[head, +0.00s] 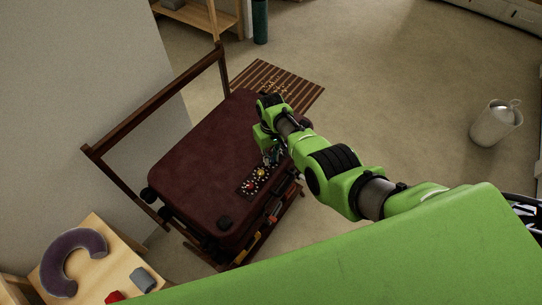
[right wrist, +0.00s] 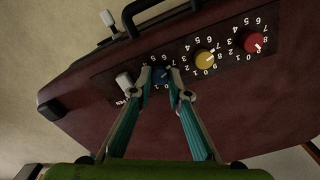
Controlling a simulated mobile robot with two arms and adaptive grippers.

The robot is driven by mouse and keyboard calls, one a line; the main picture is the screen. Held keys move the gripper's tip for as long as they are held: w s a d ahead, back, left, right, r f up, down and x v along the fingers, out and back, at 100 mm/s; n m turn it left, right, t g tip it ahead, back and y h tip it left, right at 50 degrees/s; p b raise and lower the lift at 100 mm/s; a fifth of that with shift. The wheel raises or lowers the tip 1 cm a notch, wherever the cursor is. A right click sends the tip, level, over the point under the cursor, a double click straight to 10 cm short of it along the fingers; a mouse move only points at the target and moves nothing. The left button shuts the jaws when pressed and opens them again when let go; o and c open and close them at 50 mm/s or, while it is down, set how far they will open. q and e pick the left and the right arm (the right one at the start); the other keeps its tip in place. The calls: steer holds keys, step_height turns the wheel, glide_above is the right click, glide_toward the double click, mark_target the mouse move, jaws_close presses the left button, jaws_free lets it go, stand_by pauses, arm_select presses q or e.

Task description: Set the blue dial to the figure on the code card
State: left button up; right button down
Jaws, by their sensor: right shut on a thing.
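The maroon suitcase (head: 200,145) lies on a dark wooden rack. Its dark dial panel (head: 246,191) is near the right edge of the lid. In the right wrist view the panel carries a blue dial (right wrist: 160,76), a yellow dial (right wrist: 204,59) and a red dial (right wrist: 253,42), with white figures around them. My right gripper (right wrist: 160,72) is shut on the blue dial, one fingertip on each side. The fingers hide some of its figures. In the head view my right gripper (head: 271,154) reaches down over the panel. I cannot make out a code card. My left gripper is not in view.
A pale latch (right wrist: 124,82) sits beside the blue dial, and a black handle (right wrist: 155,14) is on the suitcase's side. A light wooden table (head: 122,262) holds a neck pillow (head: 72,262). A white canister (head: 492,124) stands on the open floor at right.

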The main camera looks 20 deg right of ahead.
mark_target(271, 160)
stand_by(0.3)
steer(key=c, duration=1.9)
jaws_free()
step_height(271, 160, up, 12)
